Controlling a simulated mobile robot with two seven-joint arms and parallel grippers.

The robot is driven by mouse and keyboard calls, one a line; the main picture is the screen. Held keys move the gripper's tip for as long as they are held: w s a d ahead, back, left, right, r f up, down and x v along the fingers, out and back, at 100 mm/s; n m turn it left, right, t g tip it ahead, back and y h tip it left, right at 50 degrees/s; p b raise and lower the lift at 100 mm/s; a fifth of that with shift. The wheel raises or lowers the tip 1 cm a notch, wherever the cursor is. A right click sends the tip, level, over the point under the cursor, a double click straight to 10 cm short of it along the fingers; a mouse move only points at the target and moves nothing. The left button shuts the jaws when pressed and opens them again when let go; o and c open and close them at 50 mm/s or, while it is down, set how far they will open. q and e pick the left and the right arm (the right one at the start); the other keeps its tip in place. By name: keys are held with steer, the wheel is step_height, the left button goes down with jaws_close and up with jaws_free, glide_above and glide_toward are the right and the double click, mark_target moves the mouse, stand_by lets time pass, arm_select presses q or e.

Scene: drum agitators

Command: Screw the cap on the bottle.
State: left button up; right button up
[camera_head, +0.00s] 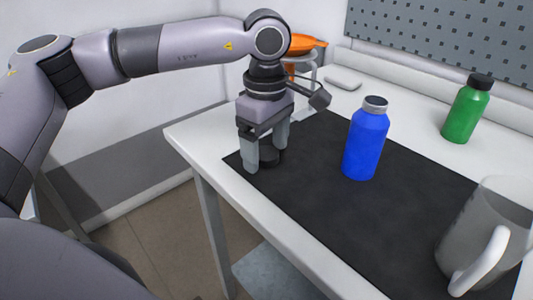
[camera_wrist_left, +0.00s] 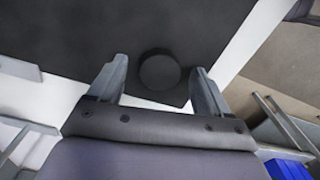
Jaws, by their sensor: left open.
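A blue bottle (camera_head: 366,146) stands upright on the dark mat, its grey threaded neck bare at the top. A black round cap (camera_head: 270,156) lies on the mat near its far-left corner; it also shows in the left wrist view (camera_wrist_left: 159,70). My left gripper (camera_head: 264,160) points down over the cap, fingers open on either side of it. In the left wrist view the left gripper (camera_wrist_left: 158,85) shows a gap between each finger and the cap. The near finger partly hides the cap in the head view. My right gripper is not in view.
A green bottle (camera_head: 466,108) with a black cap stands at the back right of the white table (camera_head: 190,130). A grey mug (camera_head: 488,235) stands at the mat's (camera_head: 310,215) front right. An orange object (camera_head: 306,43) is behind my left wrist. The mat between cap and blue bottle is clear.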

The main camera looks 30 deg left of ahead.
mark_target(266, 152)
arm_select(q)
steer(key=c, duration=1.1)
step_height(266, 152, up, 20)
steer(key=p, duration=0.3)
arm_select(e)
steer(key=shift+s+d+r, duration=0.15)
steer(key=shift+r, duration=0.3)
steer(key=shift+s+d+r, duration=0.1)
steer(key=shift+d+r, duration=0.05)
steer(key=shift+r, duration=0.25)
